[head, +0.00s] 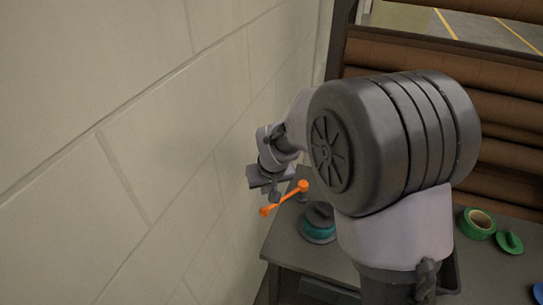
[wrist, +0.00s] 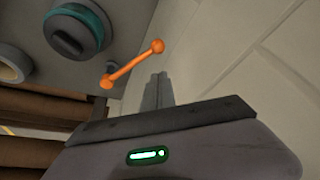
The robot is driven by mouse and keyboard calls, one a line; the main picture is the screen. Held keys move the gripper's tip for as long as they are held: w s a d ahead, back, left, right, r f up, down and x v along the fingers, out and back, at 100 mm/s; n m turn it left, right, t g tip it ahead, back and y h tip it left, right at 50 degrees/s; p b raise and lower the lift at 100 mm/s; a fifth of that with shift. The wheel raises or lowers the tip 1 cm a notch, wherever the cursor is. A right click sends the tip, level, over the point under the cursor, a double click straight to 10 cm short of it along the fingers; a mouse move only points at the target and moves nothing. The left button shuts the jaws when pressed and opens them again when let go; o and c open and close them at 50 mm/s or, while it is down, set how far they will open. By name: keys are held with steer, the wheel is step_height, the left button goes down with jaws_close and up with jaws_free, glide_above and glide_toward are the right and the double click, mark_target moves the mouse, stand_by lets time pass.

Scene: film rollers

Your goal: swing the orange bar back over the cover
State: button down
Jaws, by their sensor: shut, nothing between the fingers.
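The orange bar (head: 284,199) sticks out to the left of the cover, towards the wall, with its right end over a short post on the table. In the wrist view the bar (wrist: 132,65) lies clear of the cover, with a ball on its free end. The cover (head: 319,215) is a dark round cap with a raised middle on a teal ring; it also shows in the wrist view (wrist: 76,32). My gripper (head: 274,196) is beside the bar on its wall side, partly hidden by my wrist. In the wrist view its fingers (wrist: 160,76) are together and empty, close to the bar.
The block wall (head: 130,150) stands close on the left. The grey table (head: 285,238) carries a green ring (head: 478,223), a green lid (head: 510,243) and a blue piece (head: 538,291) at the right. Brown rollers (head: 500,130) stand behind. My arm hides the table's middle.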

steer(key=shift+x, duration=0.85)
steer(key=shift+a, duration=0.1)
steer(key=b+x, duration=0.3)
steer(key=x, duration=0.7)
steer(key=shift+s+a, duration=0.1)
steer(key=shift+s, duration=0.1)
